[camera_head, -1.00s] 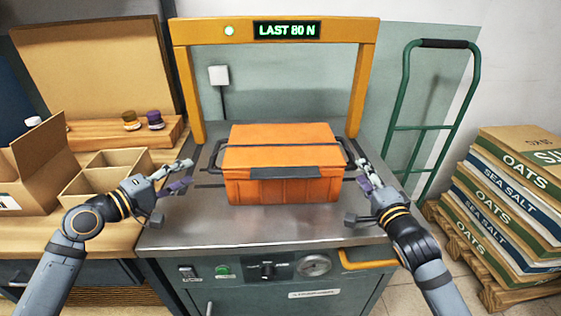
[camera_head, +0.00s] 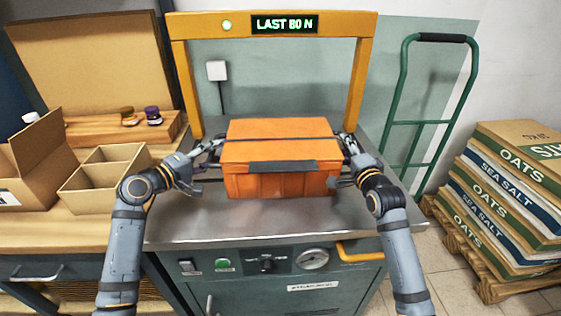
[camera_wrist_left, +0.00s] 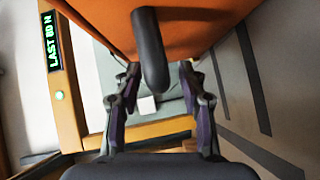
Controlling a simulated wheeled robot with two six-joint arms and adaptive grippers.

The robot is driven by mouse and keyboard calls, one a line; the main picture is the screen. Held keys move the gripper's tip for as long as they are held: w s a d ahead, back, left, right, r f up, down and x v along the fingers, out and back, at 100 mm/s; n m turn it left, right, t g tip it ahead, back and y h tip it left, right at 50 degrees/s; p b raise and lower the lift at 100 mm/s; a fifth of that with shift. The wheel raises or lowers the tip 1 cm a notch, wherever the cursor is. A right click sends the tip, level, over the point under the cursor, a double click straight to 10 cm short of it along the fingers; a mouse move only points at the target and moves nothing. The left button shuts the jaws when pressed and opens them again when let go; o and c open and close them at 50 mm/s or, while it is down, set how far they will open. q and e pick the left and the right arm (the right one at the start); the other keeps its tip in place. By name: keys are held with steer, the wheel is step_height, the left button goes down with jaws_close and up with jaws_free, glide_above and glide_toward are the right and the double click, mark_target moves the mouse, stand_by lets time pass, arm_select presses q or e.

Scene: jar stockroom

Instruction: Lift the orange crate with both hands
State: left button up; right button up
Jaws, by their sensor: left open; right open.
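The orange crate (camera_head: 280,183) sits on the grey metal bench top (camera_head: 270,222) under the yellow frame, with a dark strap across its lid. My left gripper (camera_head: 212,150) is at the crate's left side. In the left wrist view, the dark side handle (camera_wrist_left: 150,50) of the orange crate (camera_wrist_left: 210,22) lies between the open fingers of my left gripper (camera_wrist_left: 158,88), with no grip on it. My right gripper (camera_head: 343,160) is open at the crate's right side. The right handle is mostly hidden by the gripper there.
The yellow frame (camera_head: 362,75) with a lit display stands over the bench. Open cardboard boxes (camera_head: 100,180) and small jars (camera_head: 152,115) are at the left. A green hand truck (camera_head: 402,85) and stacked sacks (camera_head: 510,190) stand at the right.

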arm_select(q)
jaws_close()
arm_select(e)
jaws_close()
arm_select(q)
steer(key=shift+r, duration=0.1)
